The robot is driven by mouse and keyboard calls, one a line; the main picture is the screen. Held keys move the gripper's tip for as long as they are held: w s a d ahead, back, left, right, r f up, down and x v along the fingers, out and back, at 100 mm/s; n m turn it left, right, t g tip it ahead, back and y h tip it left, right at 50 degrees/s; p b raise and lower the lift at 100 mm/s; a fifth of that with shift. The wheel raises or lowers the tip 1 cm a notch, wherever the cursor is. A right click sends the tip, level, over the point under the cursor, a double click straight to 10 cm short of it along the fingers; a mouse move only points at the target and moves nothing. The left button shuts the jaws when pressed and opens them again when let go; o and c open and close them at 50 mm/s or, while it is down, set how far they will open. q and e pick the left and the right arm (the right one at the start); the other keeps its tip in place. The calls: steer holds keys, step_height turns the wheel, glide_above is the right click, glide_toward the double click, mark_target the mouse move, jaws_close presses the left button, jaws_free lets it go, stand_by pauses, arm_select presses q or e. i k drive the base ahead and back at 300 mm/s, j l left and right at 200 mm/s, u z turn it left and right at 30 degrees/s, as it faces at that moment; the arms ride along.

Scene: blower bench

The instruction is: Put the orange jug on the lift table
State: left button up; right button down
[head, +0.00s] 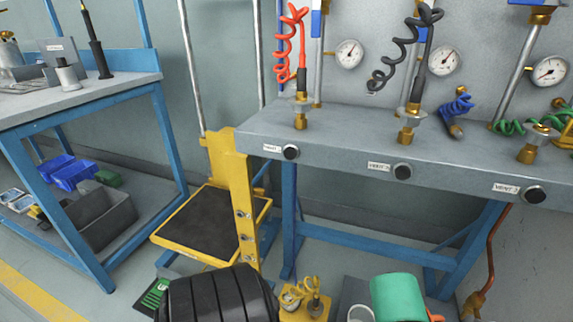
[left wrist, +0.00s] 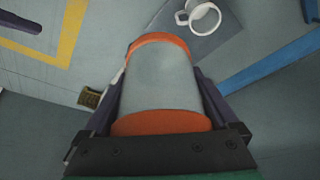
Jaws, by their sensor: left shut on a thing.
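The jug (left wrist: 165,80) has a grey body with orange bands at both ends. In the left wrist view it fills the middle, between the dark fingers of my left gripper (left wrist: 160,92), which is shut on it. I cannot tell whether the jug touches what is under it. In the head view the jug is not clearly seen; a small orange piece shows at the bottom edge, beside a teal cylinder (head: 398,297). The lift table (head: 205,222), with a yellow frame and bare dark top, stands left of centre. My right gripper is not in view.
A white mug (left wrist: 200,15) stands on a grey surface near the jug. The grey bench (head: 340,150) with hoses and gauges is right of the lift table's post. A workbench (head: 70,105) with blue legs stands left. A small yellow block (head: 304,302) with brass fittings sits at the bottom.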

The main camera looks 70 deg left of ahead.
mark_target(216, 230)
steer(key=k+j, duration=0.35)
steer(key=k, duration=0.15)
steer(key=k+j+z, duration=0.15)
steer(key=k+j, duration=0.15)
steer(key=k, duration=0.15)
steer(key=k+j, duration=0.3)
steer(key=k, duration=0.2)
steer(key=k+j+z, duration=0.1)
steer(key=k+j, duration=0.15)
steer(key=k, duration=0.25)
steer(key=j, duration=1.15)
steer(key=k+z, duration=0.05)
